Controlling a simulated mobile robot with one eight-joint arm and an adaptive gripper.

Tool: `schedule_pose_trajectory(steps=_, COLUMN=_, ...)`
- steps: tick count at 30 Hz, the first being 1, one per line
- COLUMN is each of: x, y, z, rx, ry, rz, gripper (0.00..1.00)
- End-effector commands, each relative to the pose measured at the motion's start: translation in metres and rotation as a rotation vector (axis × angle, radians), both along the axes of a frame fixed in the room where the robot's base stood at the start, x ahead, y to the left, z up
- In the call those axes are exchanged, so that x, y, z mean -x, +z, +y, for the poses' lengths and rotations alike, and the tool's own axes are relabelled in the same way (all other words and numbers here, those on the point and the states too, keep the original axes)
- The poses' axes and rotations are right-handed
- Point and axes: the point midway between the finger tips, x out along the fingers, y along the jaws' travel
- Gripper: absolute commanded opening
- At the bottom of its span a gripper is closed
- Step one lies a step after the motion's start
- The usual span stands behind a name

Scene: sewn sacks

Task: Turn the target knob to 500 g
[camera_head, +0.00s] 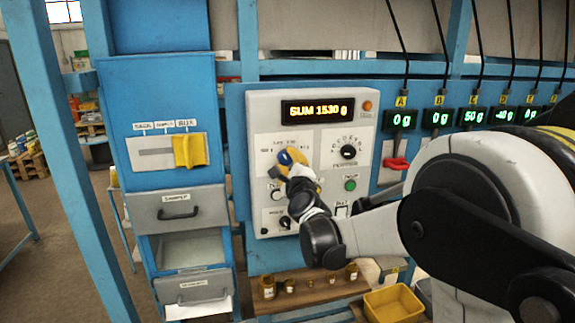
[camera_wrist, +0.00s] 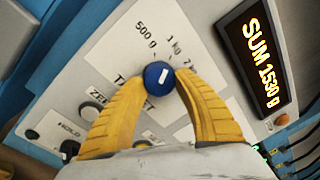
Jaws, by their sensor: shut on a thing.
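The target knob (camera_wrist: 158,78) is round and blue with a short white mark on its face. In the wrist view my gripper (camera_wrist: 160,85) has its two yellow fingers closed on either side of it. The white mark is tilted up and to the right, nearer the 1 kg label (camera_wrist: 173,45) than the 500 g label (camera_wrist: 146,38). In the head view my gripper (camera_head: 290,159) is at the blue knob (camera_head: 284,157) on the white panel (camera_head: 265,130). The display (camera_head: 318,109) reads SUM 1530 g.
A black rotary knob (camera_head: 348,151) and a green button (camera_head: 350,185) sit right of my gripper. Another black knob (camera_head: 285,222) is below. A yellow bin (camera_head: 393,304) and several brass weights stand lower down.

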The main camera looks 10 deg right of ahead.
Motion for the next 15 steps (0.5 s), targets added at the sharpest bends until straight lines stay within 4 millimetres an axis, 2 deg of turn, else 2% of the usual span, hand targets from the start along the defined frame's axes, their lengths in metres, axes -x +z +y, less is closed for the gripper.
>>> schedule_pose_trajectory(steps=15, x=-0.0002, y=0.0012, z=-0.0012, rx=0.426, ry=0.000, rz=0.000, gripper=0.07)
